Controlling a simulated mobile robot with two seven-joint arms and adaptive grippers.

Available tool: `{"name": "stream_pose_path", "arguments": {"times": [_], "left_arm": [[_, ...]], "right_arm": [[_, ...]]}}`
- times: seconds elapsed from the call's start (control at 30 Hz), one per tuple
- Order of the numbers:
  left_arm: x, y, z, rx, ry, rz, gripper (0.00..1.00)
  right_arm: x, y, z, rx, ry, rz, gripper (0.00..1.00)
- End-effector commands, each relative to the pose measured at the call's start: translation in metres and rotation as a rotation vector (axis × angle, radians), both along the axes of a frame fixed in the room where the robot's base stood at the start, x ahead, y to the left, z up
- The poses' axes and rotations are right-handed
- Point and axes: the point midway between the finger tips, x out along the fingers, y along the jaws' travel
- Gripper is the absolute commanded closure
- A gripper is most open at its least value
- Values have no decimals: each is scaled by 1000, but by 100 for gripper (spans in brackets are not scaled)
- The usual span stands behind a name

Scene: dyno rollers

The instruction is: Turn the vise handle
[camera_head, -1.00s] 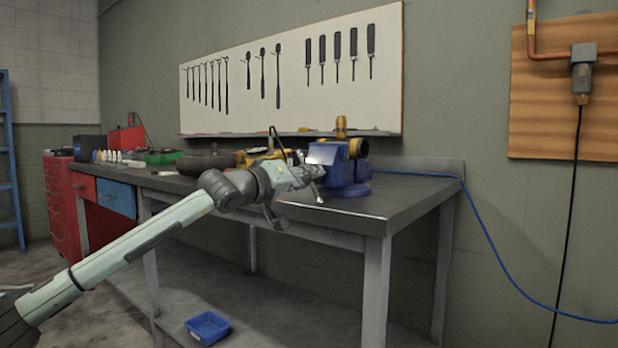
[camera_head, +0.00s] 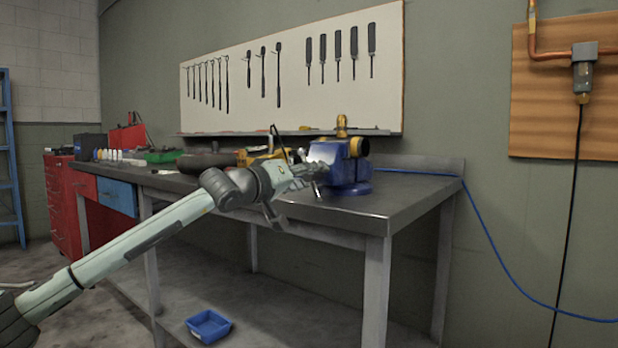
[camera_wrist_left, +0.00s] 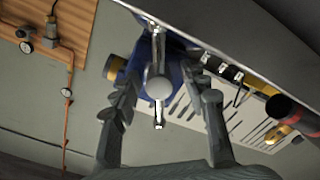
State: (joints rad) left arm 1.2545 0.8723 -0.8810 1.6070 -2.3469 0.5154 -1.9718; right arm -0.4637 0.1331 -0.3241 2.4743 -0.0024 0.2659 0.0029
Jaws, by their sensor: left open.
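The blue vise (camera_head: 352,172) sits on the workbench, and its blue body also shows behind the handle in the left wrist view (camera_wrist_left: 176,76). The vise handle (camera_wrist_left: 158,112) is a silver bar with a round metal screw end, upright in that view. My left gripper (camera_head: 314,174) is at the front of the vise. In the left wrist view its open fingers (camera_wrist_left: 164,84) stand on either side of the handle, with gaps visible at both sides. I cannot tell how deep the handle lies between them. My right gripper is not in view.
The grey workbench (camera_head: 390,205) has a clear stretch right of the vise. A blue hose (camera_head: 425,173) runs across its back. Yellow tools (camera_head: 255,156) and a green box (camera_head: 163,157) lie to the left. A blue tray (camera_head: 208,325) is on the lower shelf.

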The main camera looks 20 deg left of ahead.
Motion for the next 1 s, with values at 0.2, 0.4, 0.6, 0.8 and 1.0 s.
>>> {"name": "stream_pose_path", "arguments": {"times": [0.2, 0.4, 0.6, 0.8, 1.0], "left_arm": [[-10, 4, 0, 1, -1, 1, 56], [-46, 18, 0, 4, -1, 2, 56], [-85, 32, -1, 3, 1, 2, 56], [-108, 40, 0, 1, 1, 2, 56], [-114, 41, 0, 0, 0, 0, 56]], "right_arm": [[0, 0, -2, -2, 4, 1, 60], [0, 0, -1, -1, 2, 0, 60], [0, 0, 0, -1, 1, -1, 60], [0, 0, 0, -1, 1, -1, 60], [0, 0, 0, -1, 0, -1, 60]]}}
